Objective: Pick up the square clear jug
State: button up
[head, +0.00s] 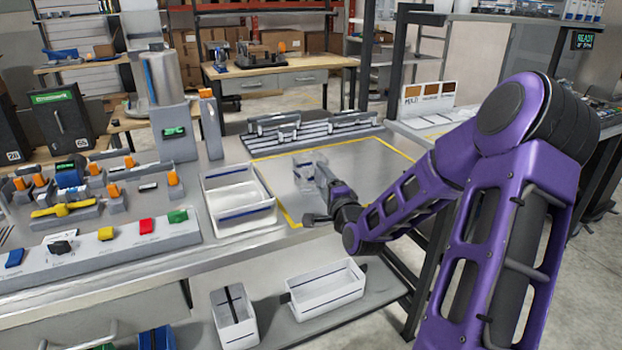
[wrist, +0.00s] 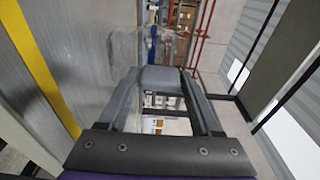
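The square clear jug (head: 303,172) stands on the grey worktop inside the yellow-outlined area, near its left side. It is see-through and its edges are faint. My gripper (head: 316,192) is low over the worktop, just right of and nearer than the jug, with its fingers spread apart. In the wrist view my gripper (wrist: 162,82) also shows its two fingers apart. A faint clear shape, apparently the jug (wrist: 124,48), shows beyond the left finger there. I cannot tell whether a finger touches the jug. Nothing is seen held.
A white divided bin (head: 238,212) stands left of the jug. A grey slotted rack (head: 290,137) lies behind it. The yellow-outlined area (head: 375,170) is clear to the right. White bins (head: 325,290) sit on a lower shelf. A dispenser (head: 172,145) stands at the back left.

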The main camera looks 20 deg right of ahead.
grip_shut()
jog(key=shift+r, duration=0.1)
